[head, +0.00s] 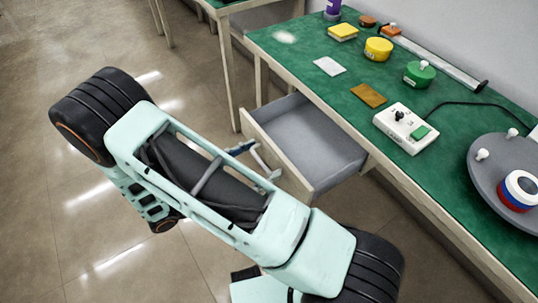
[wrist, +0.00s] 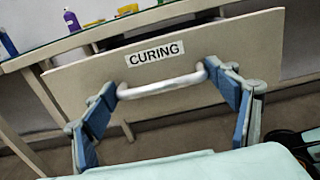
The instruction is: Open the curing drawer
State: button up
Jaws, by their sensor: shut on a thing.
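The curing drawer (head: 312,140) stands pulled out from under the green-topped bench in the head view, its grey inside showing empty. In the wrist view its pale front (wrist: 90,85) bears a white label (wrist: 155,53) reading "CURING". A silvery bar handle (wrist: 165,86) is fixed below the label. My gripper (wrist: 160,82) has its blue-padded fingers at the two ends of the handle and is shut on it. In the head view my gripper (head: 256,160) is at the drawer front, partly hidden by my arm.
On the green bench (head: 300,60) are a white switch box (head: 405,128), yellow tin (head: 378,49), green tin (head: 419,74) and grey turntable (head: 487,190). Another bench stands at the back. Open floor (head: 200,40) lies left of the drawer.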

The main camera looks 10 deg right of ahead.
jog(key=shift+w, duration=0.1)
jog(key=o, duration=1.4)
jog(key=shift+a, duration=0.1)
jog(key=v, duration=1.2)
